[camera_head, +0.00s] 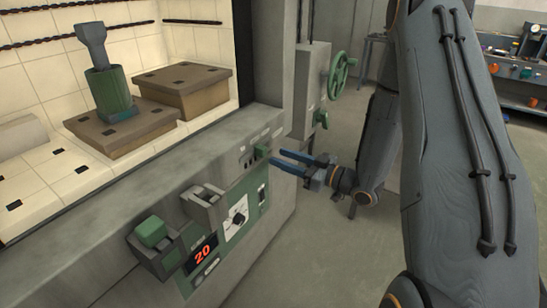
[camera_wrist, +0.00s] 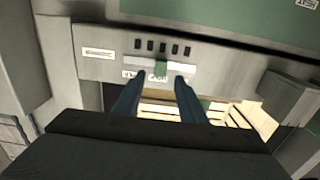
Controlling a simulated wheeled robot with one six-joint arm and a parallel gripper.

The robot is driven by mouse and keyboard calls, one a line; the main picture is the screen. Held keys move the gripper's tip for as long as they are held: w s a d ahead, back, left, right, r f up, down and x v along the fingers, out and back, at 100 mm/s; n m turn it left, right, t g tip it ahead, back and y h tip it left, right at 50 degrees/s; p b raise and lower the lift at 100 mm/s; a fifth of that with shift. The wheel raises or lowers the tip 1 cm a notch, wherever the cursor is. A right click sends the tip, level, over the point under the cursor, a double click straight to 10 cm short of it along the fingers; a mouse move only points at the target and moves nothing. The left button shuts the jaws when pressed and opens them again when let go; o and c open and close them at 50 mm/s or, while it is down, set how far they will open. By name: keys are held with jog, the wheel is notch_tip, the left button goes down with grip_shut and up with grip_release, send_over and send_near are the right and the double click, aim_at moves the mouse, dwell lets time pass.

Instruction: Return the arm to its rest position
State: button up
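My gripper (camera_head: 277,158) is in front of the furnace's control panel (camera_head: 236,190), with its two blue fingers pointing at it. In the wrist view my gripper (camera_wrist: 159,76) shows its fingers spread apart with nothing held between them. My arm reaches across the right of the head view.
The furnace chamber, left, holds a green cylinder (camera_head: 110,93) on a brown block (camera_head: 121,128), with another block (camera_head: 183,89) behind. The panel has a green-capped lever (camera_head: 151,231), a display (camera_head: 202,252) reading 20 and a dial (camera_head: 238,217). A green handwheel (camera_head: 341,73) stands behind my gripper.

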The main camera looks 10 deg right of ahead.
jog(key=shift+v, duration=0.9)
jog(key=d+f+m+g+h, duration=0.2)
jog(key=d+m+g+h, duration=0.2)
jog(key=h, duration=0.7)
jog(key=s+a+r+m+g+h, duration=0.1)
jog(key=s+g, duration=0.3)
jog(key=s, duration=0.7)
jog(key=s+a+r+m+g, duration=0.2)
jog(key=s+a+m+g, duration=0.1)
jog(key=s, duration=0.8)
jog(key=shift+s+m+g+h, duration=0.4)
jog(key=shift+m+g, duration=0.1)
jog(key=shift+a, duration=0.1)
